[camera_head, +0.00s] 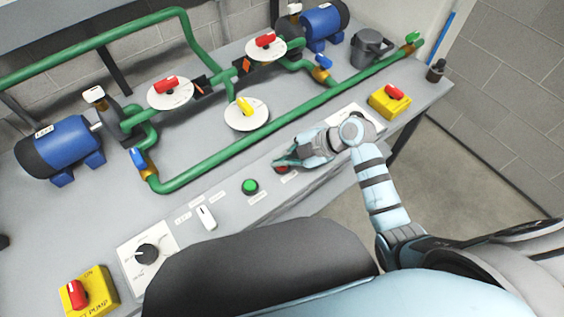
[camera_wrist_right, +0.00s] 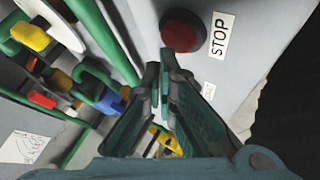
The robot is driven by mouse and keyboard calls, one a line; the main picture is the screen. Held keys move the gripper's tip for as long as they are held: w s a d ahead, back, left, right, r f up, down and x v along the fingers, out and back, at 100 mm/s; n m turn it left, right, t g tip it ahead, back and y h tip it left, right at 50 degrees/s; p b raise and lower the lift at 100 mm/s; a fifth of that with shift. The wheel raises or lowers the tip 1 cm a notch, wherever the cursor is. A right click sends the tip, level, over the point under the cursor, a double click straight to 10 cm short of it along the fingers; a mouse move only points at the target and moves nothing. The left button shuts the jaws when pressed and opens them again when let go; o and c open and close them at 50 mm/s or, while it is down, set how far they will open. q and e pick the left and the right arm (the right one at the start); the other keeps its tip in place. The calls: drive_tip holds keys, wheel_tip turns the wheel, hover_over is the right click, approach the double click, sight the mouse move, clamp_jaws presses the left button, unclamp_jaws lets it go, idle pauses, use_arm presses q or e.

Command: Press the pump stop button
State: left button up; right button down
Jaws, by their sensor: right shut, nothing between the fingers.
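The red round stop button (camera_head: 282,170) is on the front strip of the bench, right of the green button (camera_head: 250,187). In the right wrist view the red button (camera_wrist_right: 183,32) stands beside a "STOP" label (camera_wrist_right: 220,36). My right gripper (camera_head: 279,162) is shut and empty, its fingertips close to the button and partly over it in the head view. In the right wrist view the fingertips (camera_wrist_right: 160,72) appear just below the button; I cannot tell whether they touch it. My left gripper is not in view.
Green pipes (camera_head: 290,120) with valves run behind the button strip. A white switch (camera_head: 206,217), a black dial (camera_head: 147,254) and two yellow boxes with red knobs (camera_head: 78,293) (camera_head: 394,92) sit along the front. Blue motors (camera_head: 62,143) stand further back. Floor (camera_head: 450,185) is clear at right.

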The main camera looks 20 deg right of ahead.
drive_tip(key=shift+f, duration=0.15)
idle(0.3)
drive_tip(key=shift+f, duration=0.4)
drive_tip(key=shift+r+p, duration=0.65)
drive_tip(key=shift+p, duration=0.3)
drive_tip(key=shift+f, duration=0.1)
wheel_tip(320, 180, up, 6)
drive_tip(key=p, duration=0.6)
drive_tip(key=shift+p, duration=0.35)
